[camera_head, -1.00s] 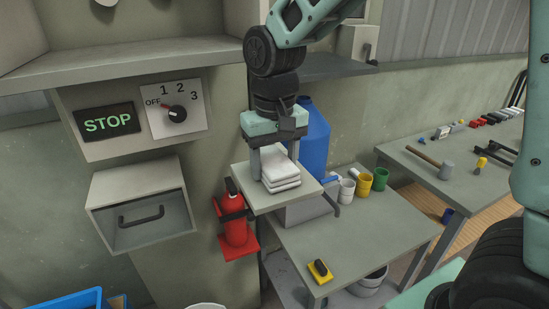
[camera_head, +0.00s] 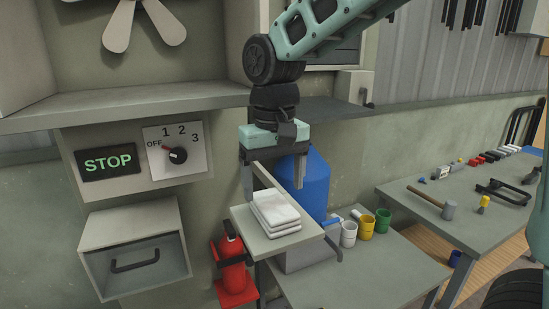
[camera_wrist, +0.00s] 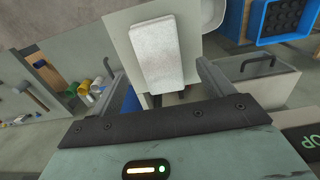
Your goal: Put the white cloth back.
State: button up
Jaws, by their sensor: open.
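The white cloth (camera_head: 275,212) is a folded stack lying on a small grey raised shelf (camera_head: 289,241). In the wrist view the cloth (camera_wrist: 157,52) lies on the pale shelf top, ahead of the fingers. My gripper (camera_head: 275,192) is open and empty, pointing down above and just behind the cloth, its fingers spread to either side. The wrist view shows the two fingers (camera_wrist: 160,78) wide apart with nothing between them at the tips. The cloth looks clear of both fingers.
Several cups (camera_head: 366,226) stand on the lower table at right. A grey drawer (camera_head: 135,262), a control dial (camera_head: 176,155) and an overhead shelf (camera_head: 130,104) are at left.

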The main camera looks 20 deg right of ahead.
aim_at(274, 204)
notch_tip(274, 204, up, 7)
jog(key=b, duration=0.1)
jog(key=shift+f, duration=0.15)
dwell(0.6)
